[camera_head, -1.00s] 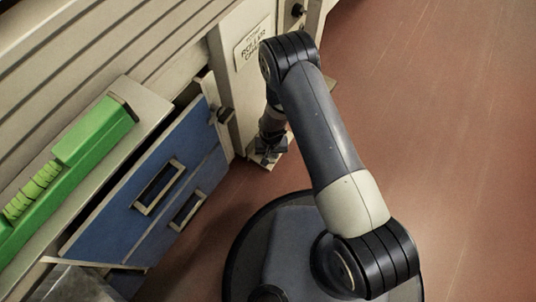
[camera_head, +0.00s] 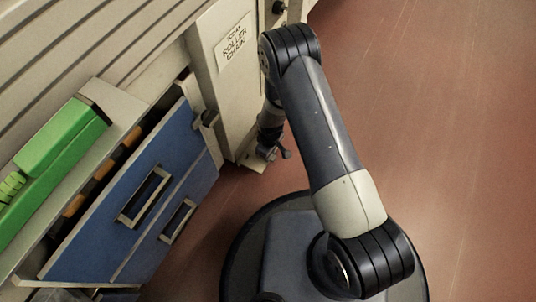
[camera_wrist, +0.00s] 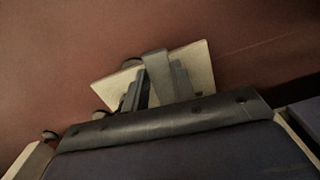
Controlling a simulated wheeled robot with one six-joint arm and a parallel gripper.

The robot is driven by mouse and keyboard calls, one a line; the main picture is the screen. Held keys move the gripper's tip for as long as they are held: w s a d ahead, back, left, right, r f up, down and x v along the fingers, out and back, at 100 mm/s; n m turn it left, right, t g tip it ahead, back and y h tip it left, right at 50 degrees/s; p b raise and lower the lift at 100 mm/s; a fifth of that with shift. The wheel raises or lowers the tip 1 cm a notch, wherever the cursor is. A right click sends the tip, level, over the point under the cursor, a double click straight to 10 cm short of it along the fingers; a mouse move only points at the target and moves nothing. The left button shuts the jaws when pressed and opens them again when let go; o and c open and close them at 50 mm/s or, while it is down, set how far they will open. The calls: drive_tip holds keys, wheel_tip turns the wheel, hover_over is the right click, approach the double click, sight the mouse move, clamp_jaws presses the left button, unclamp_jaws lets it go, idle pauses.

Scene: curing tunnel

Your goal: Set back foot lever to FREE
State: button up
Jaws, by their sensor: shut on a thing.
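In the wrist view, a flat grey lever (camera_wrist: 156,74) stands between the fingers of my gripper (camera_wrist: 158,88), in front of a cream plate (camera_wrist: 201,66). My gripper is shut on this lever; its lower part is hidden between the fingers. In the head view, my gripper (camera_head: 272,152) is low beside the foot of the cream post (camera_head: 232,85), close to the floor. The lever is too small and too covered there to tell its setting. No FREE mark is readable in either view.
A blue drawer unit (camera_head: 108,215) stands left of the post, its upper drawer out with orange things inside. A green box (camera_head: 62,138) lies on the ledge above. A ROLLER CHAIN sign (camera_head: 235,42) is on the post. The red floor (camera_head: 440,120) on the right is clear.

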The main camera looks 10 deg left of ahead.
drive_tip(key=shift+w+d+n, duration=0.15)
drive_tip(key=shift+n, duration=0.35)
drive_tip(key=o, duration=1)
drive_tip(key=shift+w, duration=0.1)
wheel_tip(320, 180, up, 11)
drive_tip(key=p, duration=0.4)
drive_tip(key=shift+f, duration=0.1)
wheel_tip(320, 180, down, 11)
drive_tip(key=b, duration=0.4)
